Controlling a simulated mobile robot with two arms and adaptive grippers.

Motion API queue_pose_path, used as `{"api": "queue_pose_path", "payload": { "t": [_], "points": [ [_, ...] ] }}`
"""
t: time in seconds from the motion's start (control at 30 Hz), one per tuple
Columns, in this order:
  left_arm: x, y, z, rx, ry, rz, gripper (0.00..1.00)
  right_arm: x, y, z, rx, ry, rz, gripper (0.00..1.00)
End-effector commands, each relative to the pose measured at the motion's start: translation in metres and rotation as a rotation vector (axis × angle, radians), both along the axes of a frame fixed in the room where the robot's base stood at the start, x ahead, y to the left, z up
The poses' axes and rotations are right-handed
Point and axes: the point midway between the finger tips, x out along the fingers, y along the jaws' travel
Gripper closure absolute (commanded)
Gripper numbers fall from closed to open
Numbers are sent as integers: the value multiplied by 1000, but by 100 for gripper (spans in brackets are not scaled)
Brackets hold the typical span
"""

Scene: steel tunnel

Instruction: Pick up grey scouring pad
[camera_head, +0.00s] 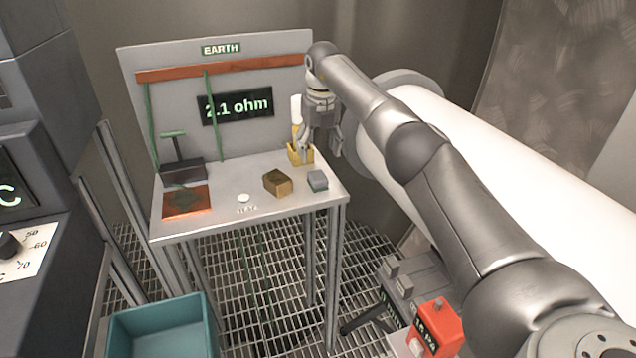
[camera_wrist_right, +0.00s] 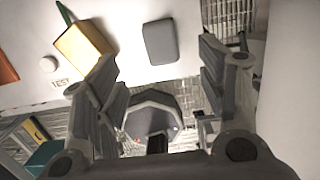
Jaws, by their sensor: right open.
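The grey scouring pad (camera_head: 317,180) lies on the right front part of the small steel table. It is a small grey block with a greenish side. In the right wrist view the pad (camera_wrist_right: 160,42) shows as a dark grey rounded rectangle, ahead of and between the spread fingers. My right gripper (camera_head: 320,149) is open and empty, pointing down above the table's right back part, behind and above the pad. Its fingers (camera_wrist_right: 158,55) also show in the wrist view, apart from the pad. My left gripper is not in view.
A brown-yellow block (camera_head: 278,184) lies left of the pad. A yellow holder (camera_head: 300,155) stands behind it, close to my gripper. A white button (camera_head: 243,198), a copper plate (camera_head: 187,201) and the upright EARTH panel (camera_head: 150,85) are farther left and back. A thick white pipe (camera_head: 480,150) runs right.

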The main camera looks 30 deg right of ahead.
Motion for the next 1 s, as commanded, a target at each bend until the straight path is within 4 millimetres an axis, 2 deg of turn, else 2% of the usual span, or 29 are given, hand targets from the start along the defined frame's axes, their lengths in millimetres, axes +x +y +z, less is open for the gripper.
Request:
{"api": "queue_pose_path", "payload": {
  "t": [0.2,0.37,0.6,0.73,0.97,1.0],
  "points": [
    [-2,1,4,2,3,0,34,4,0,-34,2,4,2,35],
    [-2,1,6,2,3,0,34,5,-1,-49,2,3,1,35],
    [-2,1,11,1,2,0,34,8,-3,-84,3,1,-1,35],
    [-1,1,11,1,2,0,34,9,-4,-93,0,0,1,35],
    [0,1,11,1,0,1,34,9,-4,-93,0,0,1,35],
    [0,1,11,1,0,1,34,9,-4,-93,0,0,1,40]
  ]
}}
